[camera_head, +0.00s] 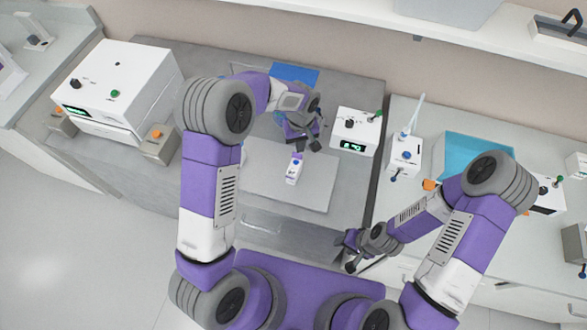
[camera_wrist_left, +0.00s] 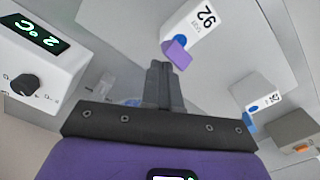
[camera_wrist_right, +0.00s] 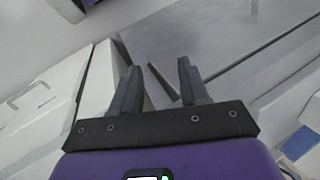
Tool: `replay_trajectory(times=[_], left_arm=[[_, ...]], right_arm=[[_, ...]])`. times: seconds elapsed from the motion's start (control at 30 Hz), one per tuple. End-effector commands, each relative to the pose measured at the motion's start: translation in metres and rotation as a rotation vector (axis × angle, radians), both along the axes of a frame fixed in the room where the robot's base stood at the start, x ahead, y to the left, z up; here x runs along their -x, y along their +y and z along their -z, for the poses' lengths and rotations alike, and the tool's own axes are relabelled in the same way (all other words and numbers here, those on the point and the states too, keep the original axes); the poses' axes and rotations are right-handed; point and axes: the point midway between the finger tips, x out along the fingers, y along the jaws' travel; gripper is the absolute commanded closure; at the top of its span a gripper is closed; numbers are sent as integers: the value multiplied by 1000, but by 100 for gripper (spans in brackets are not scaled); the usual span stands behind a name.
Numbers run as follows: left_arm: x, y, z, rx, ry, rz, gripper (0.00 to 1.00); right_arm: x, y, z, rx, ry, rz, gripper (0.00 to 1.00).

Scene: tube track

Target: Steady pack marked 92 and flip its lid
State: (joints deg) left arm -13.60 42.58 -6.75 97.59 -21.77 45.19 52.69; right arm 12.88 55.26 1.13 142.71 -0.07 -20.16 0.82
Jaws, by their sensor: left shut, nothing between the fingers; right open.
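The pack marked 92 (camera_wrist_left: 203,23) is a white box with a blue spot and a purple piece (camera_wrist_left: 177,53) at its near end in the left wrist view. In the head view the pack (camera_head: 293,173) lies on the grey mat, its purple end toward my left gripper (camera_head: 306,146). My left gripper is shut and empty; its fingertips (camera_wrist_left: 160,65) are close to the purple piece, and I cannot tell whether they touch. My right gripper (camera_head: 350,253) is open and empty, low and right of the mat, away from the pack; its spread fingers show in the right wrist view (camera_wrist_right: 160,68).
A white box with a green display (camera_head: 355,132) stands right of the mat (camera_head: 318,196). A large white machine (camera_head: 118,85) is at the left. A second small white pack (camera_wrist_left: 262,104) shows in the left wrist view. A blue tray (camera_head: 475,150) is on the right bench.

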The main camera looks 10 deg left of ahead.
Motion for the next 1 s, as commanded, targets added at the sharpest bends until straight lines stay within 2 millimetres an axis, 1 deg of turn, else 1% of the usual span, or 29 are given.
replay_trajectory(times=[0.13,0.47,0.83,1.0], left_arm=[[3,0,-1,0,0,0,100],[4,0,-1,0,0,0,100],[19,2,-12,0,0,2,100],[21,3,-13,0,0,0,100]], right_arm=[[0,0,0,0,0,0,55],[0,0,0,0,0,0,55],[0,0,-3,0,0,0,55],[0,0,-3,0,0,0,55]])
